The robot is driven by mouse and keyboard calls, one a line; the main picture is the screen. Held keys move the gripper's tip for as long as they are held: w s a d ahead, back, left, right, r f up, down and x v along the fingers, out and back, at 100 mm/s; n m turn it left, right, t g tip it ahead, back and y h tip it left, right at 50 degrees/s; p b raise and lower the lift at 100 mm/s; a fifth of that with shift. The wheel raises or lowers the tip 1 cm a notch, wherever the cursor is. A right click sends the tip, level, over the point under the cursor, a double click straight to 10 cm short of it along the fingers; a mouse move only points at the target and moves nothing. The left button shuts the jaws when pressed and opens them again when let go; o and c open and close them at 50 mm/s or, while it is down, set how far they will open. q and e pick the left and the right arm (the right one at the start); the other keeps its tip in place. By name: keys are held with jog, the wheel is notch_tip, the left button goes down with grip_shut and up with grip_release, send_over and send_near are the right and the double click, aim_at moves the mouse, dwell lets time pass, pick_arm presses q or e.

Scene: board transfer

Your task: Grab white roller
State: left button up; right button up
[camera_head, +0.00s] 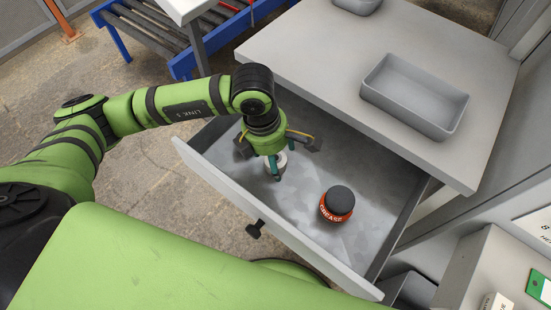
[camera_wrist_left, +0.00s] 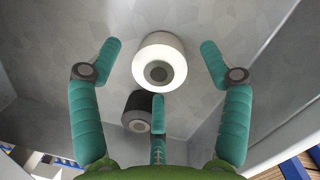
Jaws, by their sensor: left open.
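The white roller (camera_wrist_left: 160,62) sits in the open drawer. In the left wrist view it lies between the two outer teal fingers, with visible gaps on both sides. In the head view the white roller (camera_head: 282,161) is partly hidden behind the fingers of my left gripper (camera_head: 278,170). That gripper points down over the drawer, open and holding nothing. A third finger shows below the roller in the left wrist view. My right gripper is not in view.
An orange grease jar (camera_head: 337,203) with a dark lid stands in the drawer (camera_head: 378,237), right of the gripper. The drawer walls surround the spot. A grey bin (camera_head: 415,95) rests on the counter (camera_head: 300,50) above. A blue roller conveyor (camera_head: 181,66) stands behind.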

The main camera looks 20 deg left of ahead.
pick_arm(q)
jog(key=shift+w+d+f, duration=0.1)
jog(key=shift+d+f, duration=0.05)
jog(key=shift+f, duration=0.6)
jog(key=c, duration=1.3)
